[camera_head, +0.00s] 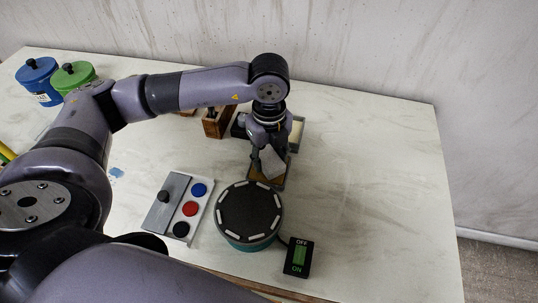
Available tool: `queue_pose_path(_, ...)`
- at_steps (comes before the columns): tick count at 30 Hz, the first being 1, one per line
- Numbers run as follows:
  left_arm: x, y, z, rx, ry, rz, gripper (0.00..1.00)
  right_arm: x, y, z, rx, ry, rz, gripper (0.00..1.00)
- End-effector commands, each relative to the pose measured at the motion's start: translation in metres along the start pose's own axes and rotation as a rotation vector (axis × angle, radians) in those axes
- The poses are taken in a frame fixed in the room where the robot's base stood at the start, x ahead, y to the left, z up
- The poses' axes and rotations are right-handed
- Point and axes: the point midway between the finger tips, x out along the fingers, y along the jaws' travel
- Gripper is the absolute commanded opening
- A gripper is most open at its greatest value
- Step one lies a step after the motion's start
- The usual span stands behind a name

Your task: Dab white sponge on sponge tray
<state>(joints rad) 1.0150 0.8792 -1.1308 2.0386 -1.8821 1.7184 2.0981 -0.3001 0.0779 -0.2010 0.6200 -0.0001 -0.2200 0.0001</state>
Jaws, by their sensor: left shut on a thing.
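My left gripper (269,153) points down and is shut on the white sponge (271,163). The white sponge is pale and tilted, and its upper part is hidden between the fingers. It is at the sponge tray (283,186), a dark-edged tray with a yellow-brown patch. I cannot tell whether the sponge touches the tray. A pale compartment (297,132) with a dark rim shows behind the gripper. My right gripper is not in view.
A round turntable (250,211) stands in front of the tray, with a switch box (299,257) to its right. A palette (180,207) with blue, red and black discs lies left. Blue (39,80) and green (74,77) lidded jars stand far left. The table's right side is clear.

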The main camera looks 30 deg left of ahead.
Motion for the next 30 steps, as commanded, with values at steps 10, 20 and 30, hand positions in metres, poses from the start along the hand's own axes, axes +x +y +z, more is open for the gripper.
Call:
queue_pose_path(10,0.0049,-0.0001,-0.0001,0.000,0.000,0.000,0.18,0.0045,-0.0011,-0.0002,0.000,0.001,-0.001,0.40)
queue_pose_path(20,0.0067,-0.0001,-0.0001,0.000,0.000,0.000,0.18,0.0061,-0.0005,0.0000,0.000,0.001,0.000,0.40)
queue_pose_path(30,0.0072,-0.0001,-0.0001,0.000,0.000,0.000,0.18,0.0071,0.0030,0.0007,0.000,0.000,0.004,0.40)
